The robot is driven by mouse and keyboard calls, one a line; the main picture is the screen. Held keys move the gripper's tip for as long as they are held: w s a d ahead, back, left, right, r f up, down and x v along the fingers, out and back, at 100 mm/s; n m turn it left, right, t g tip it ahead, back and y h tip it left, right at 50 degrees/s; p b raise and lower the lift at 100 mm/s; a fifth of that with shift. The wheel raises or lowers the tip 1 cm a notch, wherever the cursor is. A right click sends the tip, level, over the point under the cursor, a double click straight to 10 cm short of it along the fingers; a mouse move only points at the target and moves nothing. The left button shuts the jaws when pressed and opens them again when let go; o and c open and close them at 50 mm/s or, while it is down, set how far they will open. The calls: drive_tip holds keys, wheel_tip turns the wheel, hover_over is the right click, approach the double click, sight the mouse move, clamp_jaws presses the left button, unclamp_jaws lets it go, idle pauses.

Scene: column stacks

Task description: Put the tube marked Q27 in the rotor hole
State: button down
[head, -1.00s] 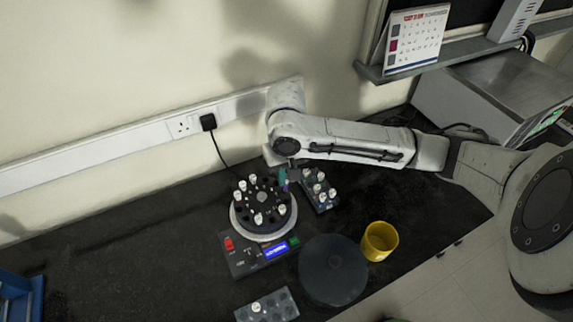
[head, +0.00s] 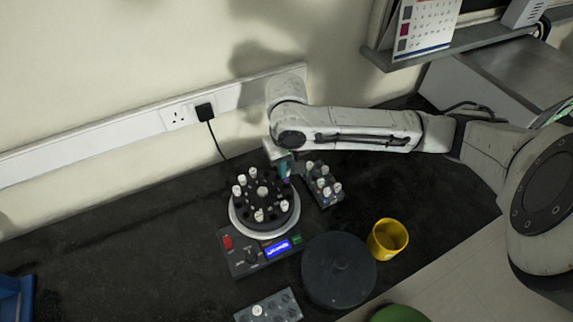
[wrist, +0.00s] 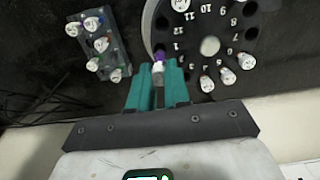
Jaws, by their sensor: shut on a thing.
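My gripper (wrist: 158,78) has teal fingers shut on a tube (wrist: 158,67) with a white cap top and a purple part beside it. Its mark is too small to read. In the head view my gripper (head: 286,172) is above the back right edge of the black rotor (head: 264,205), where the tube is mostly hidden. The rotor also shows in the wrist view (wrist: 225,25), with numbered holes and several white-capped tubes in it. The held tube appears beside the hole numbered 1; I cannot tell its height above the rotor.
A grey rack (head: 329,201) with several capped tubes stands right of the rotor. The control panel (head: 245,262), a round dark lid (head: 338,270), a yellow cup (head: 387,239) and another rack (head: 285,308) are in front. The bench left of the rotor is clear.

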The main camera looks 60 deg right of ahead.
sight(287, 182)
drive_tip(key=shift+f+b, duration=1.45)
drive_tip(key=shift+f, duration=1.05)
drive_tip(key=c, duration=0.8)
unclamp_jaws()
drive_tip(key=shift+r, duration=0.2)
drive_tip(key=shift+r+p, duration=2.85)
drive_tip(key=shift+p, duration=0.2)
